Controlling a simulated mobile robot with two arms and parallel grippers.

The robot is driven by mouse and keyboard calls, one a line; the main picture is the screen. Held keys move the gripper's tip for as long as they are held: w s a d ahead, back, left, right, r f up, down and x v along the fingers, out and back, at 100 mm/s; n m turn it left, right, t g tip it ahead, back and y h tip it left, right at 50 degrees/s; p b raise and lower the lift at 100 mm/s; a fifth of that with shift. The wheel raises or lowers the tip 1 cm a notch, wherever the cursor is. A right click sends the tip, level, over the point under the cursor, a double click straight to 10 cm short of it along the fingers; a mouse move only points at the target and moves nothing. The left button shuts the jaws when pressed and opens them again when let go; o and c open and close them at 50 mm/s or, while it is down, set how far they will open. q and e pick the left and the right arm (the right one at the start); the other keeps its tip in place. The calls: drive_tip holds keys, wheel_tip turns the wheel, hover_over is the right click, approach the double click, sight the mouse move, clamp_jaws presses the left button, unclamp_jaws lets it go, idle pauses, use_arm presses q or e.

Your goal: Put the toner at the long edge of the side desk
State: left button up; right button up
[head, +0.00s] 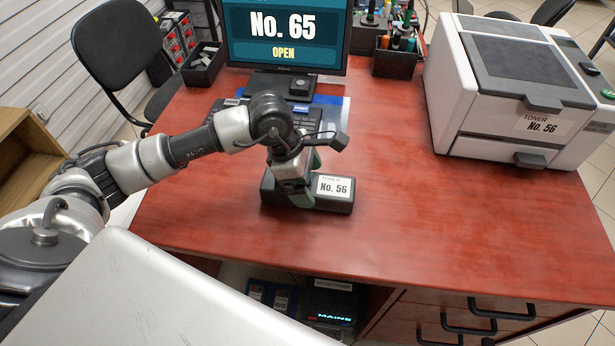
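The toner (338,203) is a dark, long box with a white label reading "No. 56". It lies on the red-brown desk (420,230), near the front edge. My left gripper (302,182) reaches down over the toner's left part. One green-tipped finger shows on its near side and another green part behind it. I cannot tell whether the fingers press on it. The gripper hides part of the toner. My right gripper is not in view.
A printer (500,90) labelled "TONER No. 56" stands at the right. A monitor (284,35) reading "No. 65 OPEN", a keyboard (310,122) and a pen holder (396,60) are at the back. The desk between toner and printer is clear. Drawers (450,320) are below.

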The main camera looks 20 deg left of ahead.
use_arm(q)
drive_tip(key=shift+o, duration=0.3)
drive_tip(key=shift+r, duration=0.1)
drive_tip(key=shift+a+r, duration=0.1)
drive_tip(key=shift+r, duration=0.15)
drive_tip(key=v, duration=1.1)
drive_tip(key=shift+s+r, duration=0.1)
drive_tip(key=shift+r, duration=0.2)
